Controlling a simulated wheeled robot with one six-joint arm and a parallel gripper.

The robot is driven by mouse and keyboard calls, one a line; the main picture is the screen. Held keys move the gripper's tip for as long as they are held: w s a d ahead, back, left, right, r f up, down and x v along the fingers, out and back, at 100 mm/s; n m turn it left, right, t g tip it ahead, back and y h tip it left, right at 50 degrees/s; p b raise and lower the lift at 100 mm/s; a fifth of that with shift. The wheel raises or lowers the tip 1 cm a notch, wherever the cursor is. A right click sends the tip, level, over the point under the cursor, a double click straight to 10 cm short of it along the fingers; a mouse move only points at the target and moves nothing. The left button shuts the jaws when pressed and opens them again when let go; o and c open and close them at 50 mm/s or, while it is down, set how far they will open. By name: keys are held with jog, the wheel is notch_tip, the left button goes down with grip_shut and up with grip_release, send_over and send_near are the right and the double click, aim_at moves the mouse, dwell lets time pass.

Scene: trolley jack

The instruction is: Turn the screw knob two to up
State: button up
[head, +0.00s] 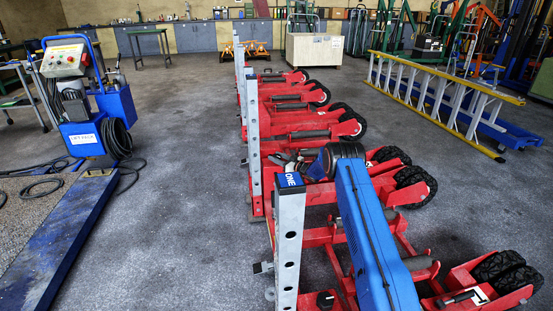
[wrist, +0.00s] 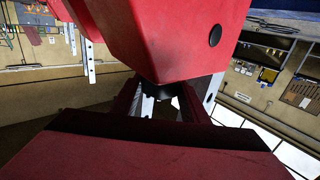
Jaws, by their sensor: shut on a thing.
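Red trolley jacks stand in a row, each with a grey holed post. The nearest post (head: 288,245) has a blue cap marked ONE, and a black knob (head: 325,299) shows at the base of its jack. The second post (head: 254,150) stands behind it. My gripper (head: 288,163) is low beside the second post, beyond my blue arm. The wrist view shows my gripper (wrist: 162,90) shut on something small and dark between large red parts. It is probably screw knob two, but its shape and the way it points are hidden.
More red jacks (head: 285,104) stand close behind. A blue lift unit (head: 90,115) with cables stands at the left beside a low platform (head: 65,235). A yellow ladder (head: 440,95) lies at the right. The grey floor between is clear.

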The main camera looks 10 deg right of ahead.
jog(key=shift+f+n+g+y, duration=0.1)
jog(key=shift+n+g+y, duration=2.05)
jog(key=shift+g, duration=0.55)
jog(key=shift+n+g+y, duration=0.35)
jog(key=shift+n+g, duration=0.2)
jog(key=shift+g, duration=0.15)
jog(key=o, duration=1.1)
jog(key=v, duration=1.7)
jog(key=shift+s+d, duration=0.1)
jog(key=shift+d, duration=0.1)
